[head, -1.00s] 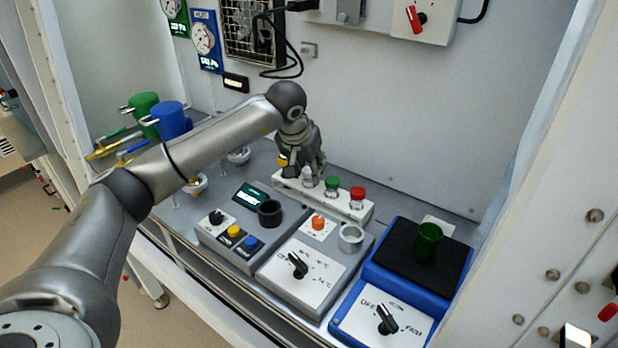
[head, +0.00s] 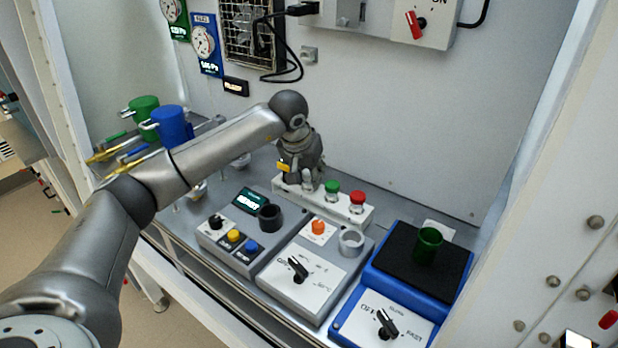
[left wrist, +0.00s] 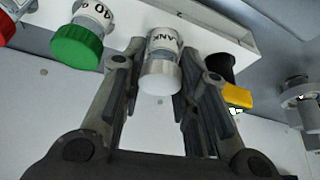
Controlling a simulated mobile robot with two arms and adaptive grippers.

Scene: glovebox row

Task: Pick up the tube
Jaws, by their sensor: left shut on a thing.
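The white-capped tube (left wrist: 160,76), with a label ending in "ANK", stands at the left part of the white rack (head: 283,186). A green-capped tube (head: 332,187) and a red-capped tube (head: 357,195) stand in the same rack to its right. My left gripper (head: 307,182) is shut on the white-capped tube, coming from above. In the left wrist view its fingers (left wrist: 157,62) lie on both sides of the tube. The tube's lower part is hidden. I cannot tell whether it is lifted at all. My right gripper is not in view.
Grey boxes with knobs and buttons (head: 300,275) and a blue device with a green cup (head: 428,246) stand in front and to the right. Blue (head: 172,126) and green (head: 145,108) containers stand at the left. The back wall is close behind the rack.

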